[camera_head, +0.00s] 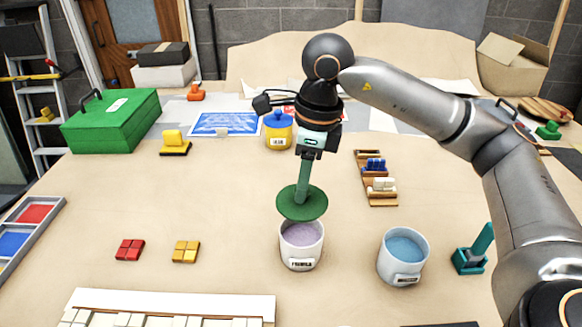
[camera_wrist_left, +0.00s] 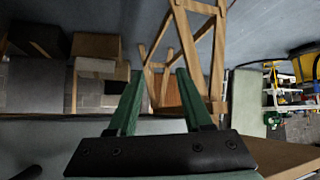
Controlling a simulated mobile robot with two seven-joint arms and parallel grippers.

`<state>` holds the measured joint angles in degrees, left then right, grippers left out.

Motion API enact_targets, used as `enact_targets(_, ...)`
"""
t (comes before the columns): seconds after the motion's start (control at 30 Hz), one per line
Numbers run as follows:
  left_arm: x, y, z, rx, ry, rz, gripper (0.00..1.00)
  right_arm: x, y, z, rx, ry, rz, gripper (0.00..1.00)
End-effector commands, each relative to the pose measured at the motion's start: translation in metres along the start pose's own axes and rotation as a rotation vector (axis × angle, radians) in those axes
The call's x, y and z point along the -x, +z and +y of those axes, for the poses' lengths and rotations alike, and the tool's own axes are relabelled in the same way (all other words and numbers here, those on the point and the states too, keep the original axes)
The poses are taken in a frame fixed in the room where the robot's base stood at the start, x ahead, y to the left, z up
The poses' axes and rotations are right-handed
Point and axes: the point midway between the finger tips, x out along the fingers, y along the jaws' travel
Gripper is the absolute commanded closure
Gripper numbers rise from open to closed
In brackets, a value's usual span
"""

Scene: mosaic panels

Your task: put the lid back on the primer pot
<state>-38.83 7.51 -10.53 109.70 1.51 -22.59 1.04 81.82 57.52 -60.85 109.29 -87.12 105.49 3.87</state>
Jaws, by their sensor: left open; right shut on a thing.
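The primer pot (camera_head: 301,254) is a white tub with a label on its front and pale lilac contents. It stands open on the table at the middle. My right gripper (camera_head: 302,190) points down and is shut on a round green lid (camera_head: 312,209). The lid is held above the pot, apparently apart from it, and looks slightly tilted. It overlaps the pot's back rim in the picture; the fingers hide where they grip it. My left gripper (camera_wrist_left: 162,92) is open and empty in the left wrist view, away from the pot.
A white pot with blue contents (camera_head: 404,252) stands to the right, beside a teal tool (camera_head: 474,252). Red tiles (camera_head: 130,250) and yellow tiles (camera_head: 186,251) lie to the left. A yellow jar with a blue lid (camera_head: 278,132) is behind. A pale panel (camera_head: 170,303) lies in front.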

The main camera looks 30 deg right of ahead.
Motion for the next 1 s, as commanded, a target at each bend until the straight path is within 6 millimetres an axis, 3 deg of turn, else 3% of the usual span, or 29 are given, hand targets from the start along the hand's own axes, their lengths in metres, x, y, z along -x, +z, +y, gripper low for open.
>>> enact_targets(0.27, -0.006, 0.009, 0.000, 0.001, 0.001, -0.004, 0.50, -0.013, -0.002, 0.000, 0.000, 0.000, 0.000, 1.00)
enact_targets(0.73, -0.029, 0.036, 0.001, 0.001, 0.008, -0.019, 0.50, -0.057, -0.007, 0.000, 0.000, -0.001, 0.000, 1.00)
enact_targets(1.0, -0.032, 0.025, 0.012, -0.003, 0.031, -0.004, 0.50, -0.064, -0.008, 0.000, 0.001, -0.001, 0.000, 1.00)
